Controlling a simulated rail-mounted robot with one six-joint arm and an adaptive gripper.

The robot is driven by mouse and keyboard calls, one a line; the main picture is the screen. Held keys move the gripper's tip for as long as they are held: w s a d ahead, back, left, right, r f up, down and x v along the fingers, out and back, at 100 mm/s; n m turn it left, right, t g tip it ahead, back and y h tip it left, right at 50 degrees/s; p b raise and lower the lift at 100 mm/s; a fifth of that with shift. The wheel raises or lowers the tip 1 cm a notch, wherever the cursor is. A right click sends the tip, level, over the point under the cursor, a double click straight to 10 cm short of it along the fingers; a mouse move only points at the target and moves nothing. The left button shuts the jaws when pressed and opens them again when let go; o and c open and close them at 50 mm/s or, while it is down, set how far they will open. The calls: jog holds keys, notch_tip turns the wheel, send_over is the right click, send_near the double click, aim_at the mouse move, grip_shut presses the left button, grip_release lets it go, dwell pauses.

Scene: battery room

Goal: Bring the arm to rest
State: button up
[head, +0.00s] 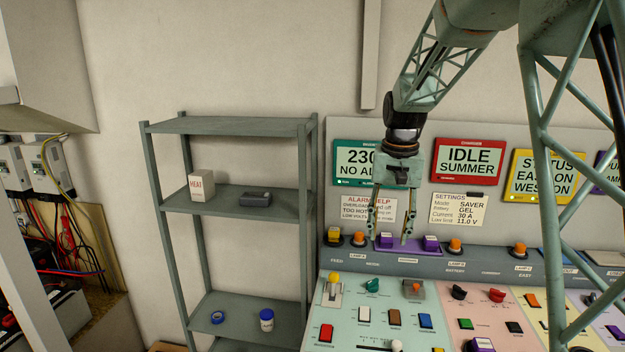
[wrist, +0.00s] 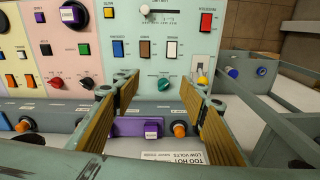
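My arm hangs down from the top right in the head view, in front of the control panel (head: 455,290). My gripper (head: 390,238) points down with its two fingers spread apart and nothing between them.
A grey shelf rack (head: 240,212) stands left of the panel, holding a white box (head: 201,184), a dark device (head: 255,198), blue tape (head: 217,317) and a blue-lidded jar (head: 267,320). Display screens (head: 468,161) and paper notes (head: 458,208) are behind my arm. Wall space above the rack is clear.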

jog(key=s+r+n+t+b, duration=0.1)
jog(key=s+r, duration=0.5)
jog(key=s, duration=0.7)
jog(key=s+r+n+t, duration=0.1)
jog(key=s+r, duration=0.5)
jog(key=s, duration=0.7)
jog(key=s+f+n+t+b, duration=0.1)
jog(key=s+f, duration=0.2)
jog(key=s, duration=2.2)
jog(key=shift+f+b, duration=0.15)
jog(key=shift+b, duration=0.2)
